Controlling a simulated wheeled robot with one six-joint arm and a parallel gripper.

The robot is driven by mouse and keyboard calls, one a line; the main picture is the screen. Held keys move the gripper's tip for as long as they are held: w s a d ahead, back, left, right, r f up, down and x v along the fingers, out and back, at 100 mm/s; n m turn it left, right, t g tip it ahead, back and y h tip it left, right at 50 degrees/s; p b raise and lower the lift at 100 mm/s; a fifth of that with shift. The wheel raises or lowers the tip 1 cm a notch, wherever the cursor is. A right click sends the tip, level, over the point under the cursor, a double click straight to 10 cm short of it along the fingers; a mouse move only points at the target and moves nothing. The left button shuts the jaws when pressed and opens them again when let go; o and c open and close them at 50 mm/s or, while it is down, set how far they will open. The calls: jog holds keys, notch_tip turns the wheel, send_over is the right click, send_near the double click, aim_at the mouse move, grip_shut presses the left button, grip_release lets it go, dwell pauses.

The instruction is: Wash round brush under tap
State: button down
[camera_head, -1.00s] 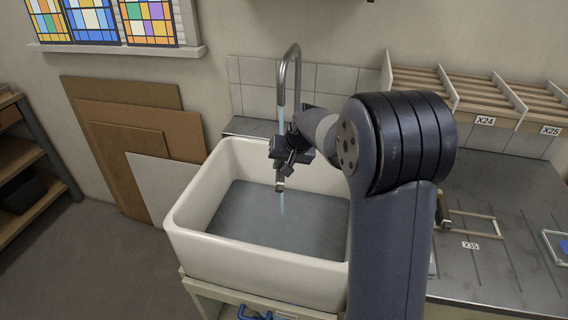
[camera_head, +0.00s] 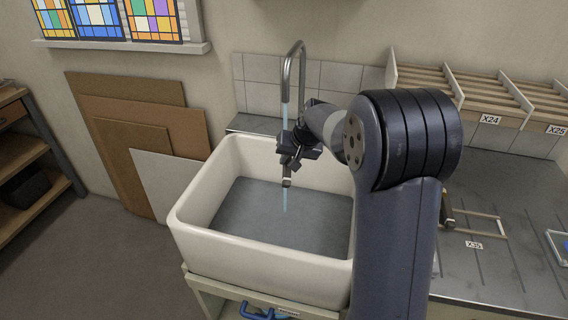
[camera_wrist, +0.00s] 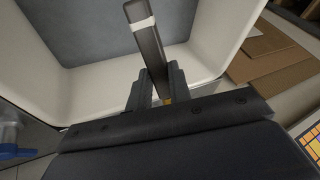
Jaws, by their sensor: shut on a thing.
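My gripper (camera_head: 289,160) hangs over the white sink (camera_head: 212,246), below the curved metal tap (camera_head: 302,64). A pale blue stream of water runs down from the tap and shows above and below the gripper. My gripper is shut on the round brush, a dark bar with a pale band near its far end in the wrist view (camera_wrist: 147,38). In the head view the brush (camera_head: 286,182) points down into the sink, in line with the water. The bristles are too small to make out. In the wrist view the fingers (camera_wrist: 155,86) grip the brush from both sides.
A grey worktop (camera_head: 500,230) with a wooden frame (camera_head: 475,222) lies to the right, below a slatted rack (camera_head: 500,95). Brown boards (camera_head: 185,135) lean on the wall at left. A blue thing (camera_head: 262,314) sits below the sink.

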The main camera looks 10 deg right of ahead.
jog(key=shift+a, duration=0.1)
jog(key=shift+s+a, duration=0.3)
jog(key=shift+a, duration=0.1)
jog(key=shift+w+d, duration=0.1)
jog(key=shift+d, duration=0.05)
jog(key=shift+w+d, duration=0.25)
jog(key=shift+d, duration=0.2)
jog(key=s+d+b, duration=0.3)
jog(key=s, duration=0.4)
jog(key=shift+d+b, duration=0.3)
jog(key=shift+d, duration=0.1)
dwell(1.3)
